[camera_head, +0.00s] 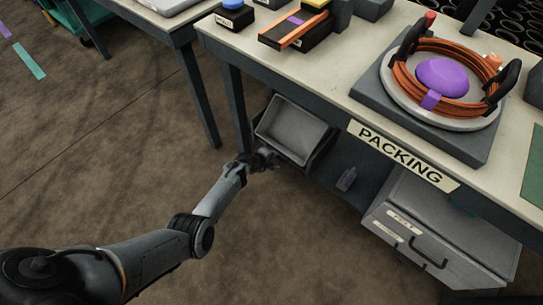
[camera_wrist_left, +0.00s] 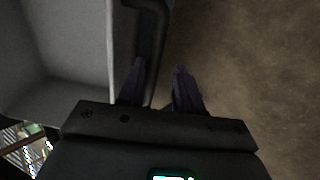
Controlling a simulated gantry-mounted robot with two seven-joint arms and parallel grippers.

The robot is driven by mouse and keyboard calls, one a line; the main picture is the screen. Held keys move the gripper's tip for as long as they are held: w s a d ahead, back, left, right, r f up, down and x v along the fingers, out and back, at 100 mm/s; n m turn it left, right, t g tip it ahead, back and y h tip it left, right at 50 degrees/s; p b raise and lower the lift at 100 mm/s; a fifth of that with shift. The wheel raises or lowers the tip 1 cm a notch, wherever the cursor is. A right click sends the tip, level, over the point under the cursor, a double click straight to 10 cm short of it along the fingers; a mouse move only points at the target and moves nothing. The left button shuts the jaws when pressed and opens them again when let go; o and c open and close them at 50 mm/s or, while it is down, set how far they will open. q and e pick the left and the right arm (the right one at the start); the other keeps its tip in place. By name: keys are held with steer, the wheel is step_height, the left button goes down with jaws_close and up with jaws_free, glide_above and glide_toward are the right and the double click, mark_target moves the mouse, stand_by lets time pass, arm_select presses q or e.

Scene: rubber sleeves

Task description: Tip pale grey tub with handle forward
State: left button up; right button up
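The pale grey tub (camera_head: 291,129) sits tilted under the packing table, its open side facing out and its inside looking empty. In the left wrist view its pale wall (camera_wrist_left: 62,55) fills the upper left, with a dark handle (camera_wrist_left: 156,30) along its edge. My left gripper (camera_head: 268,158) is at the tub's lower front edge. In the wrist view its two dark fingertips (camera_wrist_left: 160,68) are apart, with the handle running at and between them. I see no clear contact on both sides. My right gripper is not in view.
The packing table (camera_head: 335,98) overhangs the tub; its legs stand to the left. A grey drawer unit (camera_head: 430,240) stands under the table at the right. An orange cable coil (camera_head: 408,85) lies on top. The brown floor at left is clear.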

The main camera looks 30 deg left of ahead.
arm_select(q)
steer(key=shift+o, duration=0.2)
steer(key=shift+r, duration=0.2)
steer(key=p+v, duration=0.9)
steer(key=v, duration=0.1)
steer(key=shift+s+r, duration=0.15)
steer(key=shift+s, duration=0.2)
